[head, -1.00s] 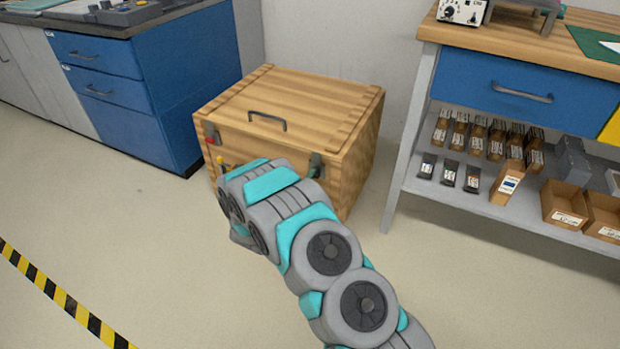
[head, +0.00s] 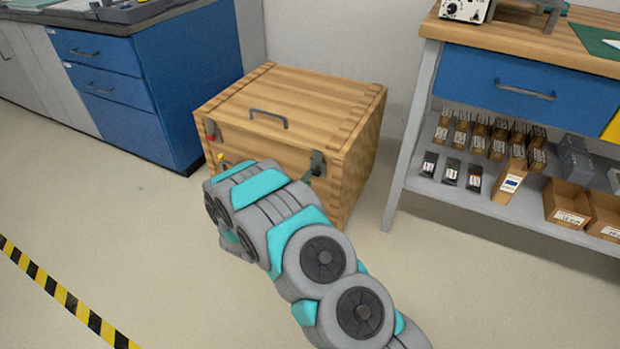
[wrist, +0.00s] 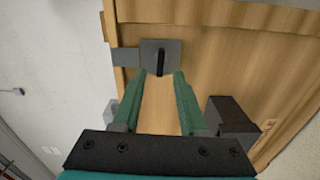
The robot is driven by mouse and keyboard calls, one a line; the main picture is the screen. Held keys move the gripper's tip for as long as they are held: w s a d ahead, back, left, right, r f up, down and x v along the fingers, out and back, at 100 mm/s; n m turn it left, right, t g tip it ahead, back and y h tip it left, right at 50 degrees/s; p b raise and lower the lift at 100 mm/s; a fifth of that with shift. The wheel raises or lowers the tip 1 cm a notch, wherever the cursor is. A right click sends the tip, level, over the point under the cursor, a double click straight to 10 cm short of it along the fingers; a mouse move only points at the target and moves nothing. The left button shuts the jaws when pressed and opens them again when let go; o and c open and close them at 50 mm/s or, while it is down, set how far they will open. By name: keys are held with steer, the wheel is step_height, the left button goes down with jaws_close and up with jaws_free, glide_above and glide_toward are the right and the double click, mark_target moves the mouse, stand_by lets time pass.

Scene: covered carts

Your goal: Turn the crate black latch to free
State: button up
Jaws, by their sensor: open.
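The wooden crate (head: 290,105) stands on the floor with its lid shut and a dark handle on top. In the wrist view, the black latch (wrist: 160,62) is a short upright bar on a grey plate (wrist: 147,52) on the crate's wood. My gripper (wrist: 164,72) is open, its two green fingers pointing at the plate. The fingertips lie just below and to either side of the latch; I cannot tell whether they touch it. In the head view a dark latch plate (head: 318,163) shows at the crate's right front edge. My arm hides most of the gripper there.
A red knob (head: 211,138) and a yellow knob (head: 221,157) sit at the crate's left front. A dark block (wrist: 232,115) stands out right of my fingers. Blue cabinet (head: 150,90) is left, a shelved workbench (head: 500,200) right. Open floor lies in front.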

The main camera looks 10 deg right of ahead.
steer(key=shift+v, duration=2.1)
steer(key=s+a+r+m+g+y, duration=0.1)
steer(key=a+r+m+g+y, duration=0.4)
steer(key=a+r+y, duration=0.4)
steer(key=s+r+g+y, duration=0.2)
steer(key=s+r+y, duration=0.1)
steer(key=s, duration=0.4)
steer(key=s+d+r+m+g, duration=0.1)
steer(key=s+d, duration=0.4)
steer(key=s, duration=0.8)
steer(key=s+d+r+m+g+h, duration=0.1)
steer(key=s+d+r+g, duration=0.3)
steer(key=s, duration=0.9)
steer(key=s+d+r+m+g, duration=0.3)
steer(key=s+d, duration=0.3)
steer(key=s, duration=0.7)
steer(key=shift+s+r+g, duration=0.15)
steer(key=shift+s+g, duration=0.2)
steer(key=shift+g, duration=0.35)
steer(key=shift+a, duration=0.1)
